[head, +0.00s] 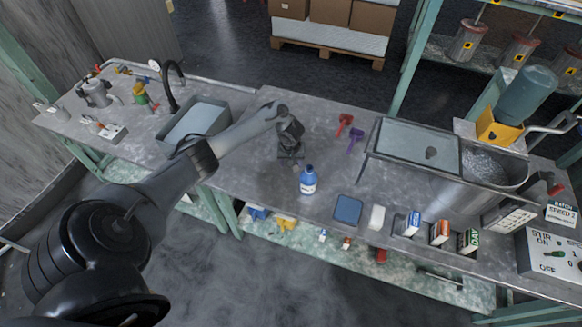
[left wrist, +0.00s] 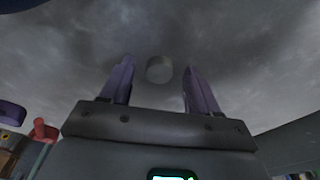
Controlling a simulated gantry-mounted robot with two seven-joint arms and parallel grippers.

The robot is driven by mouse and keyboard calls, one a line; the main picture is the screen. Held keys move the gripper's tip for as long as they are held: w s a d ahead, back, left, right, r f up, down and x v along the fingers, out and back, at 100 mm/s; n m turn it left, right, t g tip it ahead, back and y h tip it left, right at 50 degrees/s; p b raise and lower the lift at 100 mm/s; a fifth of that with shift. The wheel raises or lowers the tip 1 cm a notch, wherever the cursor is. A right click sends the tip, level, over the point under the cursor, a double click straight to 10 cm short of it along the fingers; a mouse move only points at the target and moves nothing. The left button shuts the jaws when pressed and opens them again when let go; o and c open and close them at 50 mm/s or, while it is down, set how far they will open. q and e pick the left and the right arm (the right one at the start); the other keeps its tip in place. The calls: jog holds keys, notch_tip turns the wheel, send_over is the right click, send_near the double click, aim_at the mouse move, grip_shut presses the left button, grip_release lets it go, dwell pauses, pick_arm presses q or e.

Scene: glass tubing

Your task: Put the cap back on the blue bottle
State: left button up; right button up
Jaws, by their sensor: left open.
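The blue bottle (head: 308,182) stands upright on the grey bench in the head view, with a pale label. Its top looks blue, but it is too small to tell whether it is capped. My left gripper (head: 290,154) points down at the bench just behind and left of the bottle, apart from it. In the left wrist view my left gripper (left wrist: 158,85) is open, its two fingers spread. A small grey round disc (left wrist: 160,68), possibly the cap, shows in the gap between them, not gripped. The disc is hidden in the head view. My right gripper is not in view.
Red (head: 345,124) and purple (head: 356,139) valve-like pieces lie right of the gripper. A blue pad (head: 348,209), a white block (head: 377,217) and small boxes (head: 440,232) line the front edge.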

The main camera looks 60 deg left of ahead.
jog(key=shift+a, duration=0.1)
pick_arm(q)
jog(key=c, duration=1.1)
jog(key=shift+r, duration=0.15)
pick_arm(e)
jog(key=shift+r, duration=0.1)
pick_arm(q)
jog(key=shift+r+p, duration=0.45)
jog(key=shift+r, duration=0.05)
notch_tip(320, 180, up, 4)
jog(key=shift+f+p, duration=0.25)
jog(key=shift+p, duration=0.85)
jog(key=w+d+r+p, duration=0.4)
jog(key=w+d+r, duration=0.2)
jog(key=d, duration=0.4)
jog(key=shift+r+p, duration=0.15)
jog(key=shift+p, duration=0.25)
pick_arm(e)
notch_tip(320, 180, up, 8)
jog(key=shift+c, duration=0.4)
